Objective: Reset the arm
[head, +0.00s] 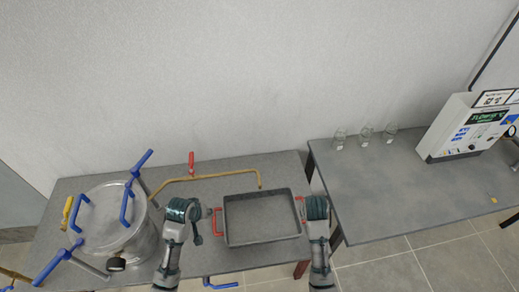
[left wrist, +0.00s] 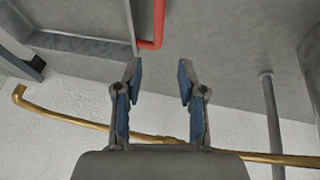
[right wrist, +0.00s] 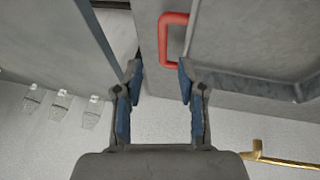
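My left gripper (left wrist: 158,82) is open, with nothing between its fingers. In the head view its arm stands just left of a dark rectangular tray (head: 228,240). The tray's left red handle (left wrist: 152,24) shows beyond the fingertips in the left wrist view, apart from them. My right gripper (right wrist: 159,82) is also open and empty. Its arm stands at the tray's right side, by the right red handle (head: 299,208). A red handle (right wrist: 166,40) also shows beyond the fingertips in the right wrist view, apart from them. The tray rests on the grey table (head: 235,170).
A steel pot (head: 143,238) with blue handles and a gauge stands at left. A yellow pipe (head: 215,176) with a red valve handle (head: 191,160) runs behind the tray. A second table (head: 400,185) at right holds glass flasks (head: 364,137) and a white instrument (head: 462,130). A gap separates the tables.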

